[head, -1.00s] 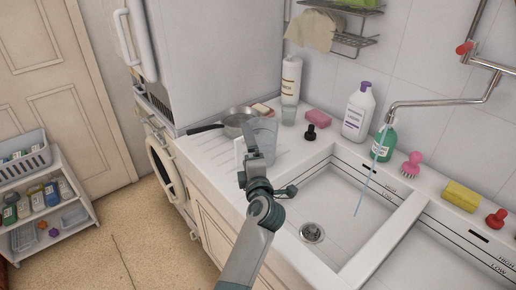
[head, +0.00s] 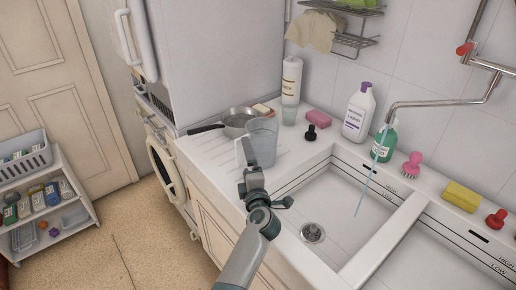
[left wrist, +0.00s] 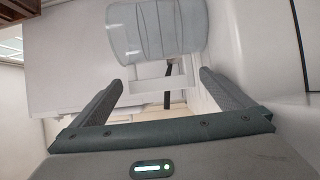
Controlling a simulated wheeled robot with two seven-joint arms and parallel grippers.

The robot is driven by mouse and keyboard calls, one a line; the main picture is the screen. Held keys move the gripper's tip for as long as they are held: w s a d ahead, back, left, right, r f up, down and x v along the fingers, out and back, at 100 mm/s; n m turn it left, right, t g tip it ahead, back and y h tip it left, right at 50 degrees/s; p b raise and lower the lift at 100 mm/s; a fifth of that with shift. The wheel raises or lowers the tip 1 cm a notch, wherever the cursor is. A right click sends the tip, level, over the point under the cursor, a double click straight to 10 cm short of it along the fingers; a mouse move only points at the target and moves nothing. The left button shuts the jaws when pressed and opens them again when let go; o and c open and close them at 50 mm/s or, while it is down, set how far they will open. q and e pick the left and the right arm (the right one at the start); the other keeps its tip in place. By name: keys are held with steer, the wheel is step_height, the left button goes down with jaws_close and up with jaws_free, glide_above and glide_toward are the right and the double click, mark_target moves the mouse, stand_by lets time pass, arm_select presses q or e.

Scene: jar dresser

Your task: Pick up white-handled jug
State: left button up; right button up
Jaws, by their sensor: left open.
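The jug (head: 264,140) is a translucent grey-blue vessel standing upright on the white draining board, left of the sink. Its white handle (head: 241,152) is on the side facing left and toward me, partly hidden by my gripper. My left gripper (head: 250,168) is open, just in front of and below the handle. In the left wrist view the ribbed jug body (left wrist: 158,28) is at the top, and the white handle (left wrist: 157,84) shows between my spread fingers (left wrist: 162,80). I cannot tell whether a finger touches it. My right gripper is out of view.
A metal pan (head: 238,122) stands close behind the jug. A dark stopper (head: 311,132), a pink sponge (head: 318,118) and bottles line the wall. The sink basin (head: 335,208) is to the right, with water running from the tap (head: 430,103). A fridge (head: 220,60) rises behind.

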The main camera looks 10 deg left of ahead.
arm_select(q)
steer(key=x, duration=0.5)
steer(key=shift+w+a+p, duration=0.15)
steer(key=shift+w+p, duration=0.15)
steer(key=shift+p, duration=0.1)
steer(key=c, duration=1)
steer(key=shift+r, duration=0.15)
step_height(320, 180, up, 10)
steer(key=shift+f, duration=0.1)
